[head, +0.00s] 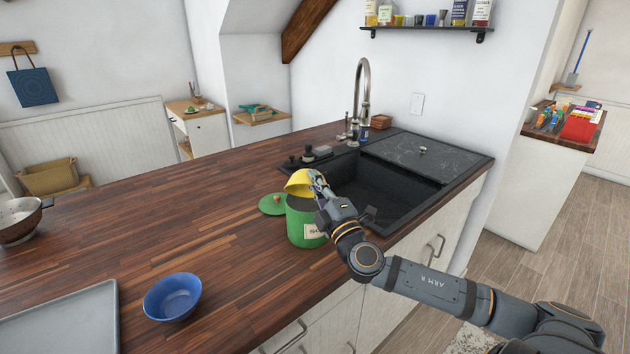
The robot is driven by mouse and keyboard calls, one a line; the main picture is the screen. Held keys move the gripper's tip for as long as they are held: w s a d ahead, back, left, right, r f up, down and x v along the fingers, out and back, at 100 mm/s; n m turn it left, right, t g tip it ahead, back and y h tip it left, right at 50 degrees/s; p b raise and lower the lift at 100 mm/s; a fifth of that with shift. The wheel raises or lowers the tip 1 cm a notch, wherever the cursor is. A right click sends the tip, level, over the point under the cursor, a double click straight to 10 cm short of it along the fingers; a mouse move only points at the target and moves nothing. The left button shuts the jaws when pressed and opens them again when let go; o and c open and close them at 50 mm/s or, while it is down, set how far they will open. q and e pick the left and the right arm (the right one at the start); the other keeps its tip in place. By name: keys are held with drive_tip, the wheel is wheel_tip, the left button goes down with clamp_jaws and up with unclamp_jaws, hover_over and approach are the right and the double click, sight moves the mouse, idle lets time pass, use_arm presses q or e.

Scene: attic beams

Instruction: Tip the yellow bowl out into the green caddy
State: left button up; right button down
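The yellow bowl (299,183) is tilted on its side above the mouth of the green caddy (304,223). My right gripper (317,184) is at the bowl's right edge and appears shut on its rim. The caddy stands upright on the wooden counter, close to the sink, with a partly hidden label on its front. Its green lid (272,204) with a wooden knob lies on the counter just left of it. The inside of the bowl and what is in the caddy cannot be made out. My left gripper is out of view.
A black sink (388,200) with a tall tap (362,90) lies right behind the caddy. A blue bowl (172,297), a grey tray (62,325) and a metal colander (20,222) stand on the left of the counter (170,220). The counter's middle is clear.

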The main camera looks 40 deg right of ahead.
drive_tip(key=shift+r+p, duration=0.45)
drive_tip(key=shift+r, duration=0.35)
drive_tip(key=shift+s+f+b, duration=0.1)
drive_tip(key=shift+f+b, duration=0.7)
drive_tip(key=shift+f, duration=0.1)
drive_tip(key=shift+r+p, duration=0.85)
drive_tip(key=shift+p, duration=0.15)
drive_tip(key=shift+f+b, duration=0.8)
drive_tip(key=shift+f, duration=0.05)
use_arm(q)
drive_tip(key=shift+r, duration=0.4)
use_arm(e)
drive_tip(key=shift+r, duration=0.1)
wheel_tip(320, 180, up, 5)
drive_tip(key=p, duration=0.5)
drive_tip(key=shift+r+p, duration=0.1)
drive_tip(key=shift+p, duration=0.2)
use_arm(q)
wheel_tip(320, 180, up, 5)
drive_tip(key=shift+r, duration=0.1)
